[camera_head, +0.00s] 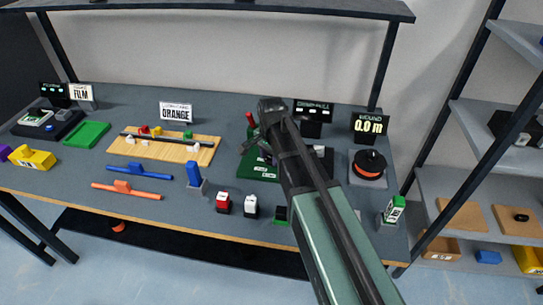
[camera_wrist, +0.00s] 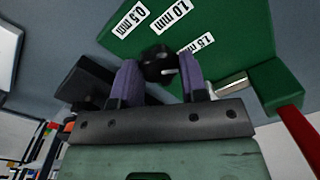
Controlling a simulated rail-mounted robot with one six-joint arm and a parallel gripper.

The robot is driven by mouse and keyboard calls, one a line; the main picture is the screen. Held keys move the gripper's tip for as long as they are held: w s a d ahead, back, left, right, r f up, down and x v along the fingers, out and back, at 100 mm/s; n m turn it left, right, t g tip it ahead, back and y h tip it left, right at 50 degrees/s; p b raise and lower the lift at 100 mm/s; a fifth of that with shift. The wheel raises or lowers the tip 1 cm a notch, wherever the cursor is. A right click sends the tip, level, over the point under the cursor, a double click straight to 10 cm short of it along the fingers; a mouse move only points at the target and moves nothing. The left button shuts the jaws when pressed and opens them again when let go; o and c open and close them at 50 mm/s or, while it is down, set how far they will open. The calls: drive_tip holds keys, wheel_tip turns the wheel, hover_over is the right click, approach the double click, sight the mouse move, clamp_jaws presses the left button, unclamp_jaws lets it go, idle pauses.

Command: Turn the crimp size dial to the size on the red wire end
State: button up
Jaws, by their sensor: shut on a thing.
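The crimp size dial (camera_wrist: 157,64) is a black round knob with a white mark on its right side in the wrist view. My gripper (camera_wrist: 162,76) is shut on it, one purple finger on each side. In the head view the green base (camera_head: 258,171) is partly behind my arm, and the dial is hidden. A red block with a white label (camera_head: 223,203) stands near the table's front; its text is unreadable.
A white-and-black block (camera_head: 251,206) and a blue piece on a stand (camera_head: 194,175) are near the red block. A red handle (camera_wrist: 298,137) rises beside the base. An orange spool (camera_head: 370,163) is to the right, a wooden board (camera_head: 200,151) to the left.

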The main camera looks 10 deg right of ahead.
idle(0.3)
drive_tip(key=o, duration=0.9)
drive_tip(key=shift+o, duration=0.2)
wheel_tip(320, 180, up, 11)
drive_tip(key=p, duration=1.1)
drive_tip(key=shift+f, duration=0.15)
